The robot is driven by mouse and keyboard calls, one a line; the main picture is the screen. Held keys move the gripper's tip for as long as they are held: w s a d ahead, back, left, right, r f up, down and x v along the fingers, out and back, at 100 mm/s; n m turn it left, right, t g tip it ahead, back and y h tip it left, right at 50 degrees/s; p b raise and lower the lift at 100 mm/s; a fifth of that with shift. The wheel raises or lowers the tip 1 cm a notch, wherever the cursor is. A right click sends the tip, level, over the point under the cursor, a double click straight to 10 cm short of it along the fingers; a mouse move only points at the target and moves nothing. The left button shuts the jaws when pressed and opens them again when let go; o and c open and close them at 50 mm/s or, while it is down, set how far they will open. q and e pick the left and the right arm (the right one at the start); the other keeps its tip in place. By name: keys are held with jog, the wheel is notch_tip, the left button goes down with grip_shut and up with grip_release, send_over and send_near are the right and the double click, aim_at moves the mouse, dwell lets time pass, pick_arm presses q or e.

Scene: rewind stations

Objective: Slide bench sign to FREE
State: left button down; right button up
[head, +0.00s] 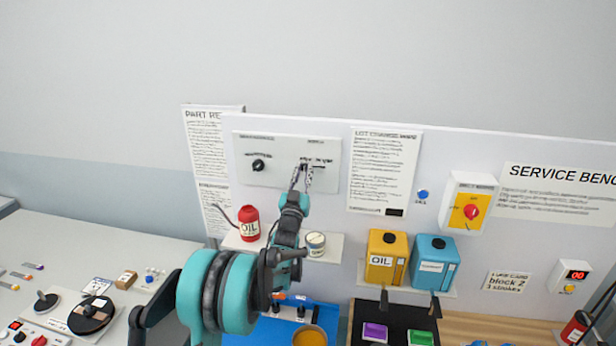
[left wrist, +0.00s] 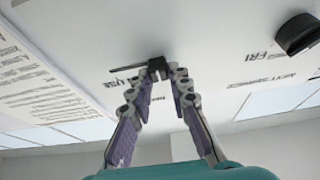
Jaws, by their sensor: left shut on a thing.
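The bench sign is on a pale panel (head: 285,178) on the wall, with a small black sliding tab in a dark slot and small lettering beside it. My left gripper (head: 303,170) reaches up to the panel and covers part of the sign. In the left wrist view the black tab (left wrist: 157,64) sits between the fingertips of my left gripper (left wrist: 160,77), which is shut on it. The dark slot (left wrist: 127,69) runs out to the left of the tab there. The lettering is too small to read surely. My right gripper is not in view.
A black knob (head: 258,165) is on the same panel, left of the sign. Below, a shelf (head: 325,254) holds a red oil can (head: 249,222) and a small tin (head: 316,243). A printed sheet (head: 384,170) hangs to the right.

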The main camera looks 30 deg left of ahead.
pick_arm(q)
jog(key=c, duration=1.6)
grip_release()
jog(key=shift+a, duration=0.2)
jog(key=shift+c, duration=0.2)
jog(key=shift+o, duration=1.2)
jog(key=shift+s+a, duration=0.1)
jog(key=shift+a, duration=0.1)
jog(key=shift+d, duration=0.2)
jog(key=shift+s+d+f, duration=0.1)
jog(key=v, duration=1.1)
jog(key=shift+s, duration=0.35)
jog(key=shift+f, duration=0.1)
